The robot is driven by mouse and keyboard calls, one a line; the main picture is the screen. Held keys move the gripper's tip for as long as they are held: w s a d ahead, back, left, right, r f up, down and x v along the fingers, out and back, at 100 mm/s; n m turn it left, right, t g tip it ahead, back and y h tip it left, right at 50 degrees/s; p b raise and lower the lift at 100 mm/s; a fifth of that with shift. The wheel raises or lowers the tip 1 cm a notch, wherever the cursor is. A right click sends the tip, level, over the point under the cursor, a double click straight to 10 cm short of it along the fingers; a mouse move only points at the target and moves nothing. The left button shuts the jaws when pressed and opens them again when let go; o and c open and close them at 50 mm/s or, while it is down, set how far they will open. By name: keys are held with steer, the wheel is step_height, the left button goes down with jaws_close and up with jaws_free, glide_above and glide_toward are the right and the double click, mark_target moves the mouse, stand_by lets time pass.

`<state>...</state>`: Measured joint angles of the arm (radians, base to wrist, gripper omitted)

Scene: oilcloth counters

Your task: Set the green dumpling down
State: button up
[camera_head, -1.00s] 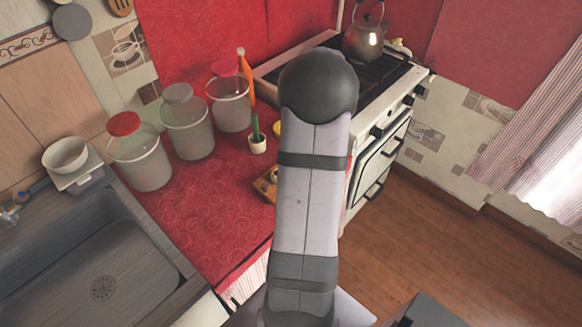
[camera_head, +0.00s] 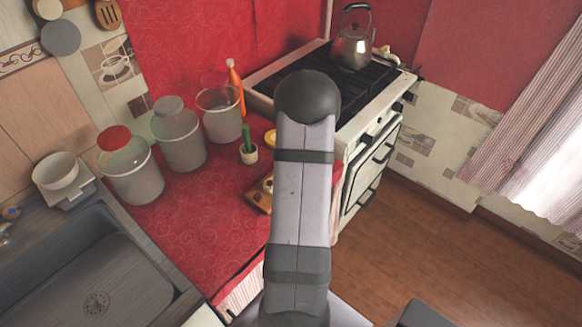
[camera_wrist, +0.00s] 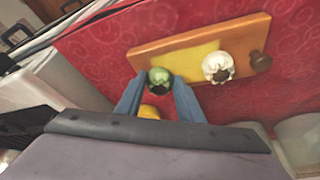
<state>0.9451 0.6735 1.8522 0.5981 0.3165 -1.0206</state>
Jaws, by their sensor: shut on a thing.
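In the wrist view, the green dumpling (camera_wrist: 160,78) sits between the blue fingertips of my gripper (camera_wrist: 159,84), which is shut on it. It appears over the near edge of a wooden board (camera_wrist: 152,54) with a yellow patch; I cannot tell whether it touches the board. A white dumpling (camera_wrist: 217,67) sits on the board to the right of the green one. In the head view, my arm hides the gripper, the green dumpling and part of the board (camera_head: 256,199).
A brown knob-like thing (camera_wrist: 260,62) is at the board's right end. A yellow thing (camera_wrist: 149,111) shows between my fingers. A potted cactus (camera_head: 248,153), several jars (camera_head: 179,138) and the stove (camera_head: 362,130) surround the red counter (camera_head: 200,220), whose front left is clear.

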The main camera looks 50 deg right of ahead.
steer(key=shift+f, duration=0.25)
steer(key=o, duration=0.6)
steer(key=shift+r, duration=0.1)
steer(key=shift+r, duration=0.3)
steer(key=v, duration=1.1)
steer(key=shift+s+a+r+b, duration=0.1)
steer(key=shift+s+r+b, duration=0.15)
steer(key=shift+b, duration=0.15)
